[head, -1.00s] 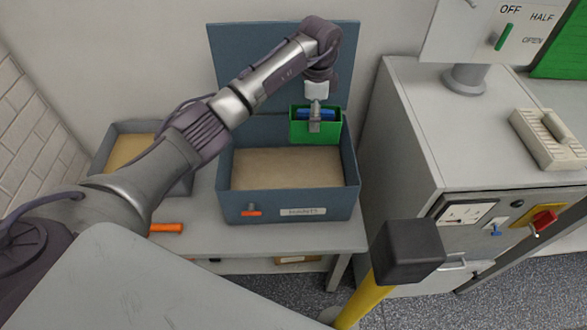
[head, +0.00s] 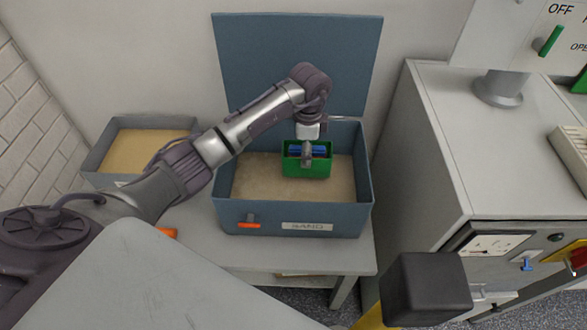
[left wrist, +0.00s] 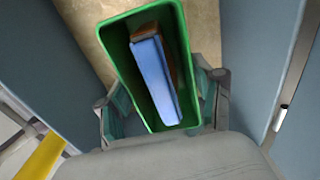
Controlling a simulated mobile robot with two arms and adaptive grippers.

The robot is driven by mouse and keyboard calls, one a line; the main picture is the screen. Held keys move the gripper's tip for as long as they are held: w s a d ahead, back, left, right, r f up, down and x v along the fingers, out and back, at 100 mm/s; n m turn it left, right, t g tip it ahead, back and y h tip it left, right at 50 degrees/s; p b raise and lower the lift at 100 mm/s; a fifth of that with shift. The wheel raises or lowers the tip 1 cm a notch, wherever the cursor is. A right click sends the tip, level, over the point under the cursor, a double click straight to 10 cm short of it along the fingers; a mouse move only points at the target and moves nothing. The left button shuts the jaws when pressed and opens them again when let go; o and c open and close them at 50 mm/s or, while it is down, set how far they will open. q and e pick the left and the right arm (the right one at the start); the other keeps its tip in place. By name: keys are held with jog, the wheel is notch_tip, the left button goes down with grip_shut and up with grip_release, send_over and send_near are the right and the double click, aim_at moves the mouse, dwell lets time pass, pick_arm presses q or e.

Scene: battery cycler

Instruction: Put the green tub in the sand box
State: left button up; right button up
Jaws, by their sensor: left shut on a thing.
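The green tub (head: 306,169) is inside the opening of the grey-blue sand box (head: 262,228), towards its back right, below the rim. A blue block (head: 296,151) lies in the tub, and it also shows in the left wrist view (left wrist: 155,80) with a brown side. My left gripper (head: 308,152) reaches down from above and is shut on the tub (left wrist: 122,60); its fingers show in the left wrist view (left wrist: 160,108). I cannot tell whether the tub's bottom touches the sand (head: 262,178). My right gripper is not in view.
The box's lid (head: 290,50) stands open at the back. A smaller grey tray (head: 150,122) of sand-coloured material is at the left. A grey cabinet (head: 440,140) with switches stands close on the right. A black block (head: 425,285) on a yellow post is in front.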

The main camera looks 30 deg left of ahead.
aim_at(294, 171)
pick_arm(q)
jog(key=s+a+f, duration=0.2)
jog(key=s, duration=0.1)
jog(key=shift+f+p, duration=0.1)
jog(key=shift+p, duration=0.2)
notch_tip(294, 171, down, 4)
jog(key=shift+f, duration=0.1)
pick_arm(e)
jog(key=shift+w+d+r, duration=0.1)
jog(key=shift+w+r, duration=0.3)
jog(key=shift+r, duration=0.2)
pick_arm(q)
jog(key=shift+f, duration=0.1)
jog(key=o, duration=1.4)
jog(key=shift+o, duration=0.2)
jog(key=shift+s, duration=0.1)
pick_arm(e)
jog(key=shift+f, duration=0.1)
